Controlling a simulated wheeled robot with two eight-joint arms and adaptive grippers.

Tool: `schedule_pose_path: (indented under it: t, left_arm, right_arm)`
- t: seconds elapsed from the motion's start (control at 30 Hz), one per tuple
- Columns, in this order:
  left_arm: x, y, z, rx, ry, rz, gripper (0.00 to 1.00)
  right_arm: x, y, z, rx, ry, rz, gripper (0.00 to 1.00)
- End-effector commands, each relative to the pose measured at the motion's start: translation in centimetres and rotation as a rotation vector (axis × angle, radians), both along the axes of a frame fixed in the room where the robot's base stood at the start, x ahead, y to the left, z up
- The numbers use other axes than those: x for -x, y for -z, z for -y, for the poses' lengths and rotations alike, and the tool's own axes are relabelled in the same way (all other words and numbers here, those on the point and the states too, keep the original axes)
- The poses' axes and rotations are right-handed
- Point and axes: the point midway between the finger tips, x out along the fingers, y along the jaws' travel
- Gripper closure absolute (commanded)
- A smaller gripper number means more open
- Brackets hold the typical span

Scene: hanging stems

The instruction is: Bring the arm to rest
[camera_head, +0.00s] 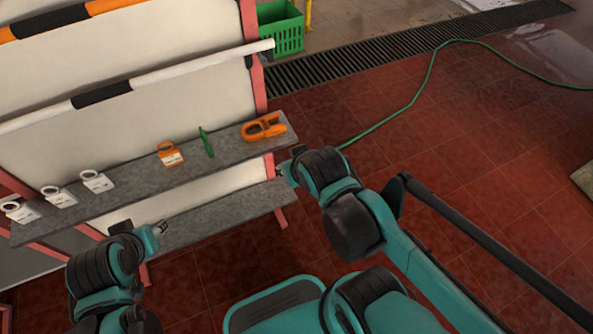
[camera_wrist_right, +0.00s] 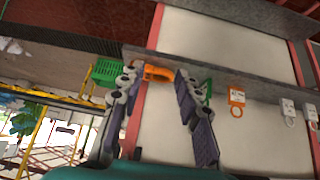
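My right gripper (camera_head: 283,170) is near the right end of the upper shelf. In the right wrist view its two fingers (camera_wrist_right: 158,80) are spread apart, with nothing held between them. An orange clamp (camera_head: 264,129) lies on the shelf and shows beyond the gap between the fingers in the wrist view (camera_wrist_right: 158,73). My left gripper (camera_head: 161,228) is at the lower left, in front of the lower shelf. It is too small to tell whether its fingers are open or shut.
The grey upper shelf (camera_head: 130,181) holds an orange tagged lock (camera_head: 170,155), a green clip (camera_head: 206,142) and several white tagged locks (camera_head: 97,181). A lower shelf (camera_head: 220,217) is bare. A green crate (camera_head: 283,30) and hose (camera_head: 418,88) are behind. The red floor at right is mostly open.

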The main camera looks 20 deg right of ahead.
Motion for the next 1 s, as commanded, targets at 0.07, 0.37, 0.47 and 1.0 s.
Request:
schedule_pose_path:
  t: [0.07, 0.37, 0.47, 1.0]
  left_arm:
    - [0.0, 0.0, 0.0, 0.0, 0.0, 0.0, 0.6]
    - [0.0, 0.0, 0.0, 0.0, 0.0, 0.0, 0.6]
    - [0.0, 0.0, 0.0, 0.0, 0.0, 0.0, 0.6]
    - [0.0, 0.0, 0.0, 0.0, 0.0, 0.0, 0.66]
  right_arm:
    - [1.4, -0.1, 0.2, -0.016, -0.009, -0.015, 0.66]
    - [2.5, -0.3, 0.1, -0.028, -0.026, -0.028, 0.66]
    - [2.4, -0.3, 0.1, -0.028, -0.026, -0.028, 0.66]
    - [2.4, -0.3, 0.1, -0.027, -0.026, -0.027, 0.66]
